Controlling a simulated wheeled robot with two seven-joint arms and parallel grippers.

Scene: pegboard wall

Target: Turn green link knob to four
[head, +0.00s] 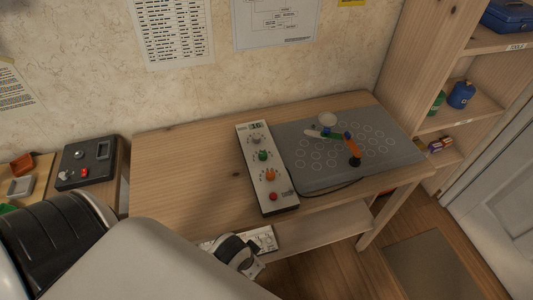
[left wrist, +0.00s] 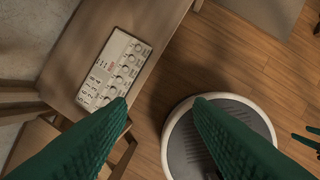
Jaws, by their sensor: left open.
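The control box (head: 267,168) lies on the wooden table, long and light grey with a small display at its far end. Its green knob (head: 263,156) sits between a pale knob (head: 256,139) and an orange knob (head: 270,175). The green knob's setting is too small to read. A jointed linkage (head: 335,135) with white, green and orange parts is on the grey board. My left gripper (left wrist: 162,102) is open and empty, low in front of the table, apart from the control box. Dark green finger shapes at the left wrist view's right edge look like my right gripper (left wrist: 306,145), mostly cut off.
The grey board (head: 400,152) with printed circles is right of the control box. A white panel with knobs (head: 262,239) lies on the lower shelf and shows in the left wrist view (left wrist: 113,68). A dark box (head: 87,163) stands left. The table's left part is clear.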

